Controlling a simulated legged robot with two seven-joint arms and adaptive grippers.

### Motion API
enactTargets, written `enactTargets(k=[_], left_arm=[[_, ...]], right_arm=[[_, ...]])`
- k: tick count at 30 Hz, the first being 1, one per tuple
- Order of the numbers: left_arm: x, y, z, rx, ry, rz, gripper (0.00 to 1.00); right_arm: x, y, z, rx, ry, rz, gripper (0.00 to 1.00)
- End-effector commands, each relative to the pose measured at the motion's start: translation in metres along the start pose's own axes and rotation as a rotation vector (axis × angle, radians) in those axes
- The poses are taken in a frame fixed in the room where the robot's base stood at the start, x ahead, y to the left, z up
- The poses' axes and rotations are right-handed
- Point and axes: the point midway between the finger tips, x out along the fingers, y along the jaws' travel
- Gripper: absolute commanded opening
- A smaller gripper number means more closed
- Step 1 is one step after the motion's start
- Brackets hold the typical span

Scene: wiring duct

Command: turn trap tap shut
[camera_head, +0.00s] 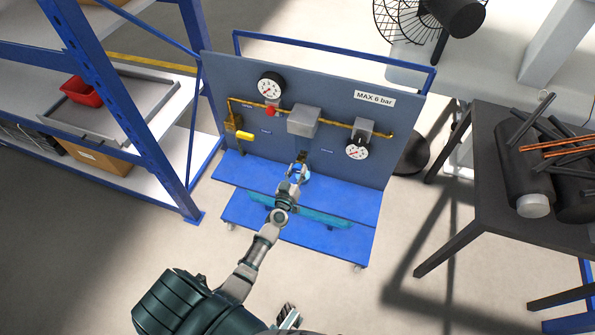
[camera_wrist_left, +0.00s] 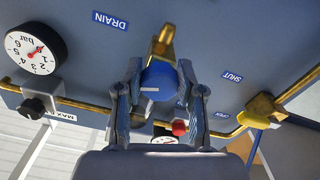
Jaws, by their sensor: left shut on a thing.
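The trap tap has a round blue knob (camera_wrist_left: 158,80) with a white mark on its face and a brass body (camera_wrist_left: 163,42) behind it. In the left wrist view my left gripper (camera_wrist_left: 160,72) has a finger on each side of the knob and is shut on it. In the head view my left gripper (camera_head: 299,163) reaches the lower middle of the panel and mostly hides the tap. A DRAIN label (camera_wrist_left: 110,22) is beside the tap in the wrist view. A small part at the bottom edge of the head view may be my right gripper; its jaws are unclear.
The grey-blue panel (camera_head: 225,85) on a blue cart carries gauges (camera_head: 271,86), a grey block (camera_head: 303,121), a red knob (camera_head: 271,111) and a yellow-handled valve (camera_head: 244,135). A blue shelf rack (camera_head: 150,125) stands left; a dark table (camera_head: 490,200) stands right.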

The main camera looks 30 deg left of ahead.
Motion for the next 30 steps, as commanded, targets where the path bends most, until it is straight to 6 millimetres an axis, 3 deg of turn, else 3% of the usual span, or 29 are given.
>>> enactTargets(k=[16, 30], left_arm=[[-0.001, 0.001, 0.001, -0.501, -0.003, -0.001, 0.03], [-0.001, 0.002, 0.002, -0.939, -0.004, -0.003, 0.03]], right_arm=[[0.017, 0.004, 0.006, -0.002, -0.01, 0.007, 0.4], [0.016, 0.005, 0.007, -0.003, -0.012, 0.008, 0.4]])
